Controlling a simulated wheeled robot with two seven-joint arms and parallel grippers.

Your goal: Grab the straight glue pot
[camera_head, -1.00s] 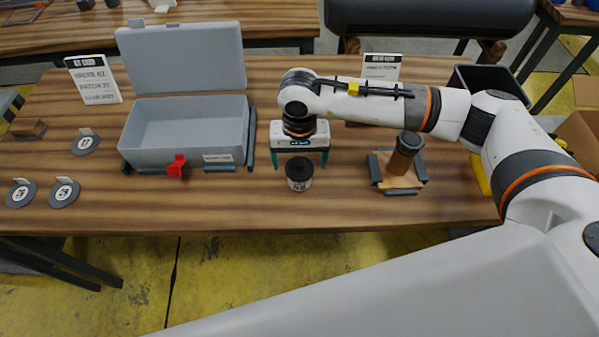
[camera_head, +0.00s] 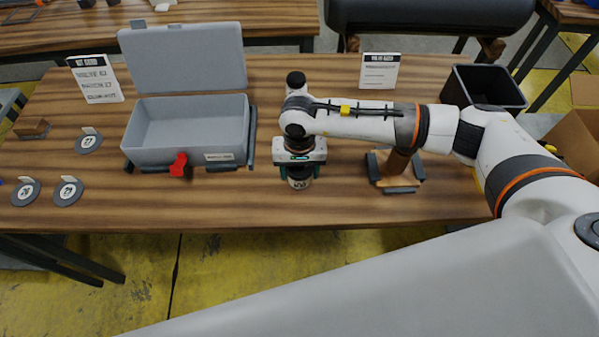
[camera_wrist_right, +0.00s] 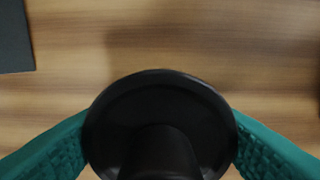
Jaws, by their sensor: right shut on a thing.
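The gripper is shut on the pot. My left gripper is not in view.
An open grey case (camera_head: 187,157) with a red latch is left of the pot. A brown bottle on a wooden stand (camera_head: 397,170) is to the right. A black bin (camera_head: 488,84) stands at the back right. Round numbered tags (camera_head: 69,191) lie at the left.

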